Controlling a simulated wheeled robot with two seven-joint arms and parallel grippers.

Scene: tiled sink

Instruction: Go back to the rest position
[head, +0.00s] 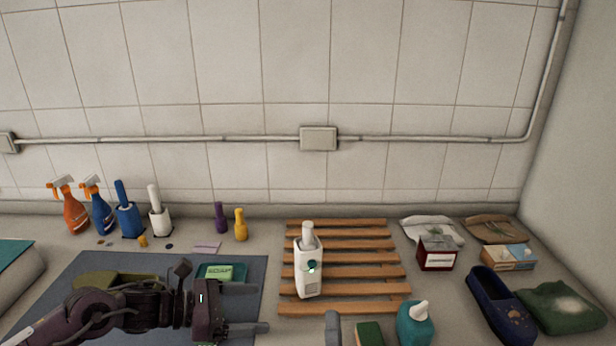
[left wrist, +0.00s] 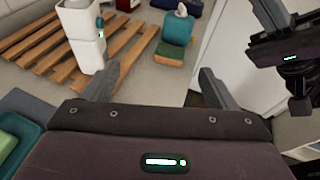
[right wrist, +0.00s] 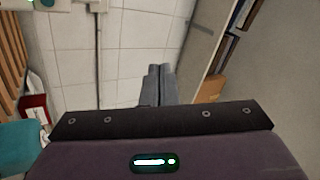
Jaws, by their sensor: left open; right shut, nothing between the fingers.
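My left gripper (head: 262,308) reaches in from the left in the head view, over the grey-blue mat (head: 60,285). Its fingers are spread and empty; they also show wide apart in the left wrist view (left wrist: 158,82). My right gripper (right wrist: 158,85) has its fingers pressed together with nothing between them in the right wrist view. It also shows at the upper right of the left wrist view (left wrist: 270,15). A grey tip at the bottom edge of the head view may be part of it.
A green soap dish (head: 222,272) sits just behind my left gripper. Spray bottles (head: 75,212) line the back left.

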